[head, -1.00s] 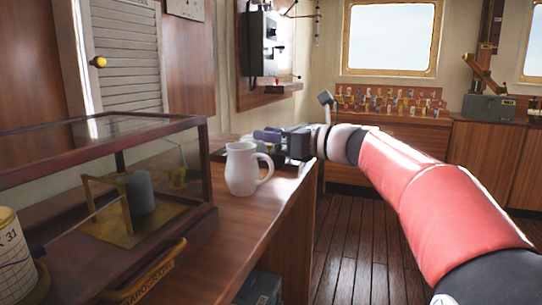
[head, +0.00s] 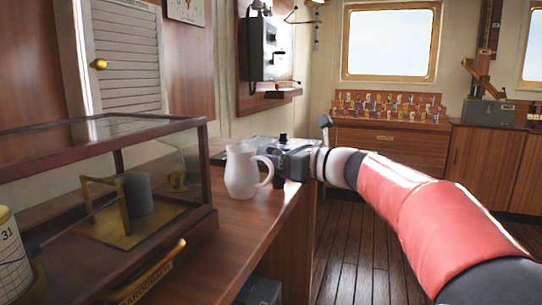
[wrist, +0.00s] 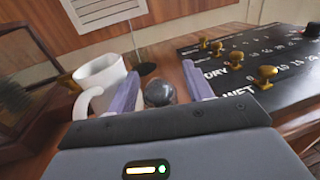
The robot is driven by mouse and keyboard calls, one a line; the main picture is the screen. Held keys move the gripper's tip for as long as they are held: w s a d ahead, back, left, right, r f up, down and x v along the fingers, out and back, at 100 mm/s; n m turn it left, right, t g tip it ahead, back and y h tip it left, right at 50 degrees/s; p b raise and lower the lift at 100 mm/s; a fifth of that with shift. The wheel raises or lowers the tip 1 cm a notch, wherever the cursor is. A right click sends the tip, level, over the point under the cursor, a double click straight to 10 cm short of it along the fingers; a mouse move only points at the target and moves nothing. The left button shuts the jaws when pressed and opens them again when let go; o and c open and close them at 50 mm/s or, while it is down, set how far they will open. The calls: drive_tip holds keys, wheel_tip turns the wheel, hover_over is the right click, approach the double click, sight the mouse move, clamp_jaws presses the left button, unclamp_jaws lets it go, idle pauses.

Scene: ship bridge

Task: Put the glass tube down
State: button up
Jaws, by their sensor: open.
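My gripper (wrist: 162,80) is open, with its two pale purple fingers apart above the wooden counter. A dark, glossy, rounded thing (wrist: 160,93) shows between the fingers in the wrist view. It may be the end of the glass tube, but I cannot tell for sure; its lower part is hidden. Gaps show between it and both fingers. In the head view my gripper (head: 288,155) is at the far end of the counter, behind and right of the white jug; no clear glass tube shows there.
The white jug (head: 243,172) stands close left of my gripper, also in the wrist view (wrist: 100,78). A black panel with brass knobs (wrist: 250,65) lies at right. A glass barograph case (head: 110,200) fills the near counter (head: 235,230). The floor at right is clear.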

drive_tip(key=shift+d+r, duration=0.1)
drive_tip(key=v, duration=1.2)
drive_tip(key=shift+b, duration=0.35)
